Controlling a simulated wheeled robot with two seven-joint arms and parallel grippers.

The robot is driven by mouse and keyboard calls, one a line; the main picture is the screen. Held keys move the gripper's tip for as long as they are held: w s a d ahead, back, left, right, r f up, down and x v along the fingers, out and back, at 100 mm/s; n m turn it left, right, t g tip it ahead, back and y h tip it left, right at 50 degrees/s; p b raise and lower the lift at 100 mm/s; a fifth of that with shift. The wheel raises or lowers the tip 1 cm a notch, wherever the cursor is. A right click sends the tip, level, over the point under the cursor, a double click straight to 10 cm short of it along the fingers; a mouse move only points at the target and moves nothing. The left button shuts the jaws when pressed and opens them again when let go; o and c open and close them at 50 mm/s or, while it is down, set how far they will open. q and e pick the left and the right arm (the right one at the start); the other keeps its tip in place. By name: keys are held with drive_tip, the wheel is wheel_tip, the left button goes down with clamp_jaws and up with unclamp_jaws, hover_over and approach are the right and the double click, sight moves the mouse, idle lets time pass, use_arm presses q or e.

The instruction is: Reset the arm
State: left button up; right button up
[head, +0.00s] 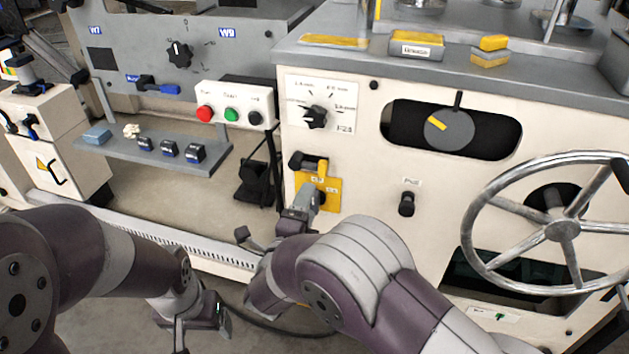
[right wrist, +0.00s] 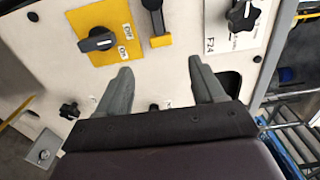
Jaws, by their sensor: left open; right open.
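My right gripper (head: 274,217) is in front of the cream machine panel, below and left of the yellow switch plate (head: 333,198). Its two grey fingers stand apart, with nothing between them, in the right wrist view (right wrist: 162,85). The plate's dark rotary switch (right wrist: 97,40) shows there, beyond the left finger; in the head view a finger partly covers the plate. A black lever with a yellow part (head: 310,163) sits at the plate's top. My left gripper (head: 203,330) hangs low over the floor at the bottom, open and apparently empty.
A large metal handwheel (head: 562,230) juts out at the right. A black knob (head: 407,204) sticks out right of the plate. A button box (head: 233,105) and a grey shelf with small blocks (head: 205,160) are at the left.

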drive_tip(key=shift+v, duration=0.8)
